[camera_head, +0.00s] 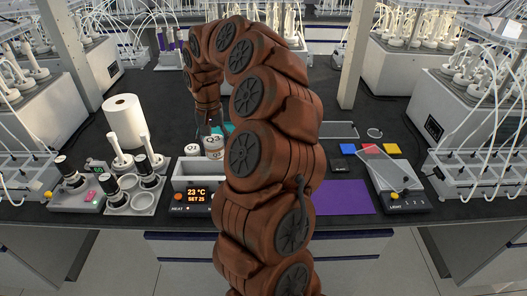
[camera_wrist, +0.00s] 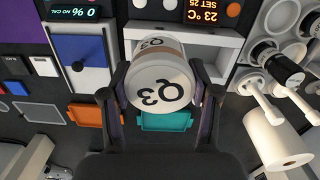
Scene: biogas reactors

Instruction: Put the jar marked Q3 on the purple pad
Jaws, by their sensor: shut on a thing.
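The jar marked Q3 (camera_head: 213,146) is held upright between the fingers of my gripper (camera_head: 208,118), behind the grey heater box. In the wrist view, its white lid marked Q3 (camera_wrist: 158,85) sits between the two fingers (camera_wrist: 163,90), which are shut on it. The purple pad (camera_head: 342,197) lies flat near the bench's front edge, right of my arm, and its visible part is bare. A purple surface (camera_wrist: 12,42) shows at the left in the wrist view. My arm hides part of the bench between jar and pad.
A paper roll (camera_head: 125,120) and a rack of vessels (camera_head: 137,188) stand left.

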